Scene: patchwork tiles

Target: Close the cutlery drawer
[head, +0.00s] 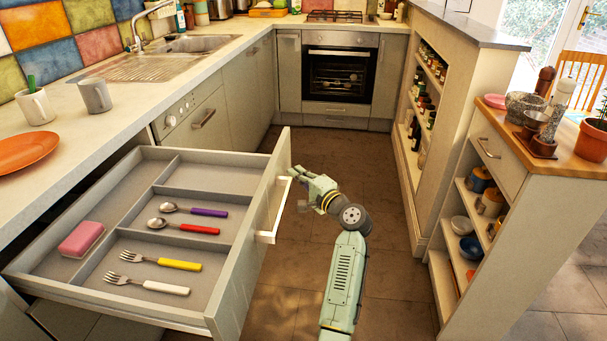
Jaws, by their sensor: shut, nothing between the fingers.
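The cutlery drawer (189,151) is pulled well out from the counter on the left. Its compartments hold a purple-handled spoon (205,211), a red-handled spoon (195,228), a yellow-handled fork (175,264), a white-handled fork (160,287) and a pink block (82,240). A pale bar handle (274,217) is on the drawer's front, which faces right. My gripper (297,173) is shut and empty, just right of the drawer front near the handle's far end. I cannot tell if it touches the handle.
The counter (110,115) with mugs and an orange plate runs along the left. An oven (340,75) stands at the back. A shelf unit (480,215) with a wooden top stands on the right. The tiled floor (385,200) between is clear.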

